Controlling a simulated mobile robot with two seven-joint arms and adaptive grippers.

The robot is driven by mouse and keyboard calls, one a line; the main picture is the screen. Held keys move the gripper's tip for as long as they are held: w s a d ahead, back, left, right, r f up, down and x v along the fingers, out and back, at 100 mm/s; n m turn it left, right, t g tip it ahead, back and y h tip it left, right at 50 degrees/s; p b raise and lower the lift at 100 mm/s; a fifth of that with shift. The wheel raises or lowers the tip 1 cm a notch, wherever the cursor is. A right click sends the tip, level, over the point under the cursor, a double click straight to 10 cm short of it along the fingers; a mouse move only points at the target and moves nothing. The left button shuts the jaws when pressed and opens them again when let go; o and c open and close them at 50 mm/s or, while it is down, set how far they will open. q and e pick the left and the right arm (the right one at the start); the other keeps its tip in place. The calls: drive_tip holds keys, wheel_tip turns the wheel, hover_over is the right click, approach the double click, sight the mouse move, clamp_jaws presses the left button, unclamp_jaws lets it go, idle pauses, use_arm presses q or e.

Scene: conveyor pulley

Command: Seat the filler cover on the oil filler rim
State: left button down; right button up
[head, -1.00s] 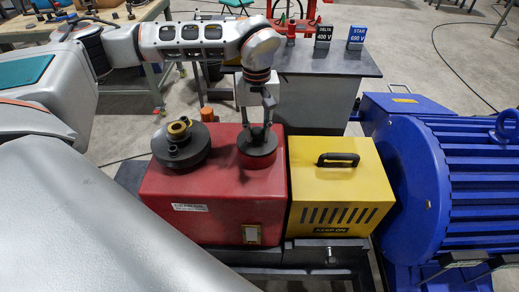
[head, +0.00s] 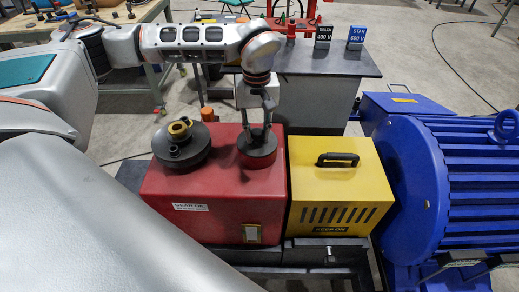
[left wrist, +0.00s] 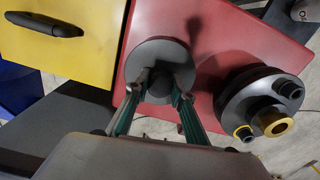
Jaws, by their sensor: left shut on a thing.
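The filler cover (head: 257,157) is a dark grey round disc with a knob in its middle. It is at the top right of the red gear housing (head: 218,215). My left gripper (head: 258,131) points down from above and is shut on the knob. In the left wrist view the fingers (left wrist: 160,84) close on the knob of the cover (left wrist: 145,52). The cover looks roughly level, at or just above the housing top. The oil filler rim is not visible; I cannot tell whether the cover touches it. My right gripper is not in view.
A dark round fitting (head: 181,152) with a brass ring stands on the housing's left. A yellow box (head: 335,190) with a black handle adjoins the housing on the right. A blue motor (head: 425,190) stands further right. A grey table (head: 325,64) is behind.

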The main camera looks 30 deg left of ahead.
use_arm(q)
drive_tip(key=shift+f, duration=0.2)
drive_tip(key=c, duration=1.6)
unclamp_jaws()
drive_tip(key=shift+c, duration=0.2)
drive_tip(key=shift+r, duration=0.1)
wheel_tip(320, 180, up, 12)
